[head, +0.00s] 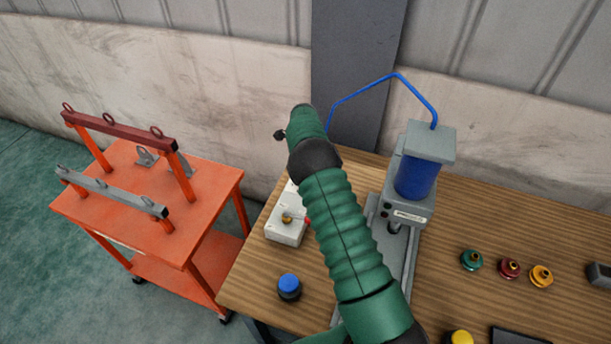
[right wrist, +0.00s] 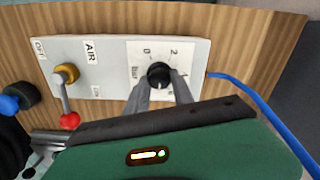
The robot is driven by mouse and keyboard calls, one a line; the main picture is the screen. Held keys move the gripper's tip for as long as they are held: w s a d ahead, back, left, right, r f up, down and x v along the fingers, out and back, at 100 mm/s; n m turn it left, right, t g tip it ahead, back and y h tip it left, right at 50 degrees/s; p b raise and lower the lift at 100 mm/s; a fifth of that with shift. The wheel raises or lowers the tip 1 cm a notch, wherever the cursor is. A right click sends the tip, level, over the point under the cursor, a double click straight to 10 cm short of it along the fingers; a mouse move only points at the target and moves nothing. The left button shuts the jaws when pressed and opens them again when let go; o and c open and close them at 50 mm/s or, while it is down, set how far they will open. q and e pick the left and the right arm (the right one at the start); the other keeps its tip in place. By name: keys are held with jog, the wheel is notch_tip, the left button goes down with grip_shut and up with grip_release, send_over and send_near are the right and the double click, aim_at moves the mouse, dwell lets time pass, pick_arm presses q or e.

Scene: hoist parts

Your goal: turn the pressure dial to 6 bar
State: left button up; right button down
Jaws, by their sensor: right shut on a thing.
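The pressure dial (right wrist: 158,72) is a small black knob on a white scale plate in the right wrist view. The digits 0 and 2 and the word bar show around it; other marks are partly covered and its setting is not clear. My right gripper (right wrist: 163,85) is shut on the dial, a finger on each side. In the head view my right arm hides the dial and the gripper. The white air panel (head: 284,234) shows left of the arm, with a brass valve (right wrist: 66,75) and its red-tipped lever (right wrist: 69,120). My left gripper is not in view.
A press with a blue cylinder (head: 415,177) stands right of my arm, with a blue hose (head: 367,87) above. A blue-capped part (head: 289,286) stands at the wooden bench's (head: 455,225) left front. Several coloured fittings lie right. An orange cart (head: 215,190) stands left.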

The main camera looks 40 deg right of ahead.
jog(key=shift+w+a+f, duration=0.1)
jog(key=shift+w+a, duration=0.05)
jog(key=shift+a, duration=0.15)
jog(key=c, duration=1.3)
grip_release()
jog(key=shift+o, duration=1.1)
jog(key=shift+w, duration=0.15)
jog(key=shift+d+r, duration=0.15)
jog(key=shift+r, duration=0.05)
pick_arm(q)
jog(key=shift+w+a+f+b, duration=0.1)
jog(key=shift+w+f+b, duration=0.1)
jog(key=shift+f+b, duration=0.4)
pick_arm(e)
notch_tip(320, 180, up, 16)
jog(key=shift+r, duration=0.15)
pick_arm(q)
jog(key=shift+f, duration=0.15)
pick_arm(e)
jog(key=shift+w, duration=0.1)
